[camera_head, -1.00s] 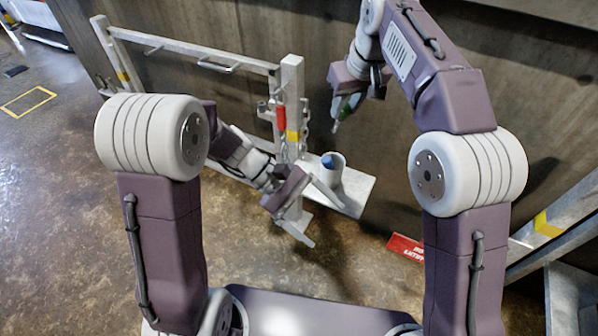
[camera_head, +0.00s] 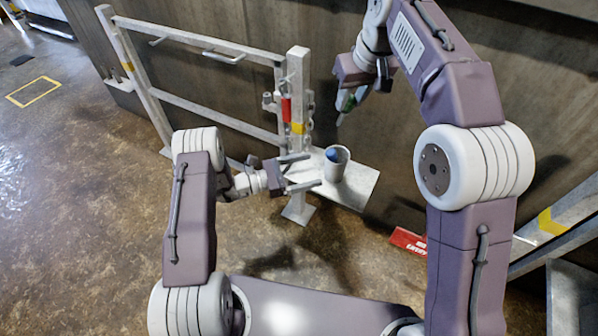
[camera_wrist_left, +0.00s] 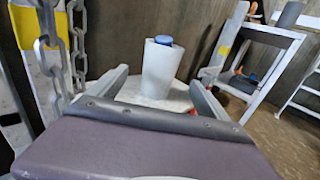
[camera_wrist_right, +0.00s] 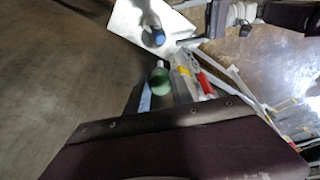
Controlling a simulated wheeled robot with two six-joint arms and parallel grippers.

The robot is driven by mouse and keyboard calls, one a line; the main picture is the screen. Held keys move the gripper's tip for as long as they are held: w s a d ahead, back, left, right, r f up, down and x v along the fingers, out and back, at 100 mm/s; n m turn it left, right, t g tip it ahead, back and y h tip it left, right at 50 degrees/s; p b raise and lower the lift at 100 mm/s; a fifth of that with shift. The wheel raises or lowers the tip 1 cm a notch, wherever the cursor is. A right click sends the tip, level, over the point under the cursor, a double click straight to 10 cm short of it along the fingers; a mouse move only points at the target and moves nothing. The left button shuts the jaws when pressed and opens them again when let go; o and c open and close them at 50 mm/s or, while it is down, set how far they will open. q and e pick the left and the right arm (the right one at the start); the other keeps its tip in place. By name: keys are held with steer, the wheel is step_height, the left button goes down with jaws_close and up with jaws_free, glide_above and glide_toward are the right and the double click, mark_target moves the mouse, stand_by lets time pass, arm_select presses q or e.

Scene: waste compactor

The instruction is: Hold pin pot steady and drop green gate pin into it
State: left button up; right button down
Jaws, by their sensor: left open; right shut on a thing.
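The pin pot (camera_head: 337,170) is a pale cylinder standing upright on a light shelf (camera_head: 362,190), with something blue inside its mouth. In the left wrist view the pot (camera_wrist_left: 157,75) stands centred ahead of my open left gripper (camera_wrist_left: 159,77), one finger to each side. In the head view my left gripper (camera_head: 313,169) points at the pot from the left; I cannot tell if it touches. My right gripper (camera_head: 352,97) is shut on the green gate pin (camera_head: 348,105), tilted tip-down, above the pot. The pin (camera_wrist_right: 160,82) also shows in the right wrist view, with the pot (camera_wrist_right: 153,35) beyond it.
A metal gate post (camera_head: 297,100) with a chain, a red part and a yellow band rises left of the shelf. Gate rails (camera_head: 200,117) run left from it. A dark wall is close behind. A red sign (camera_head: 408,242) lies at right.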

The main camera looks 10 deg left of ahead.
mark_target(334, 173)
arm_select(q)
steer(key=x, duration=0.9)
steer(key=shift+w+d, duration=0.1)
steer(key=shift+d, duration=0.1)
steer(key=c, duration=1.4)
steer(key=shift+c, duration=0.2)
arm_select(e)
steer(key=shift+w+a, duration=0.1)
steer(key=shift+w, duration=0.2)
steer(key=shift+w+a+f, duration=0.1)
steer(key=shift+w, duration=0.25)
steer(key=x, duration=0.4)
steer(key=shift+d+f, duration=0.3)
steer(key=shift+f, duration=0.15)
steer(key=shift+s+d+f, duration=0.15)
steer(key=shift+d+f, duration=0.25)
steer(key=shift+f, duration=1.4)
steer(key=shift+s+d+f, duration=0.2)
steer(key=shift+d+f, duration=0.2)
steer(key=shift+f, duration=1.45)
steer(key=shift+s+d+f, duration=0.15)
steer(key=shift+d+f, duration=0.25)
steer(key=shift+f, duration=1.4)
